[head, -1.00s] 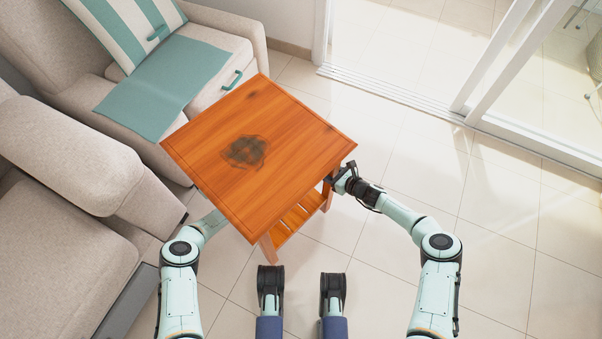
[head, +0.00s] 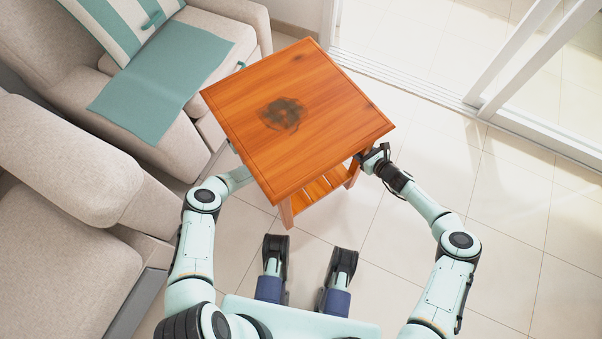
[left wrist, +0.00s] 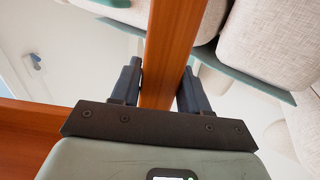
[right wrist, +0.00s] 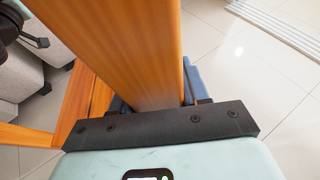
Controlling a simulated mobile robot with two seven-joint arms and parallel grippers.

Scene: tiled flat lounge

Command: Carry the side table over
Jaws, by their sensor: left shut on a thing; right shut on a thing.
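The side table (head: 330,120) is orange-brown wood with a square top, a dark stain in its middle, and a slatted lower shelf (head: 318,192). It stands in front of me between my arms in the head view. My left gripper (left wrist: 160,85) is shut on a table leg (left wrist: 170,50), with a finger on each side of it; in the head view the tabletop hides this grip. My right gripper (right wrist: 155,100) is shut on another leg (right wrist: 130,50), and it also shows at the table's right side in the head view (head: 372,160).
A beige sofa (head: 70,190) fills the left, close to my left arm. A teal cloth (head: 165,80) and a striped cushion (head: 120,25) lie on its seats. A sliding glass door frame (head: 440,90) runs along the back right. The tiled floor (head: 490,220) at right is clear.

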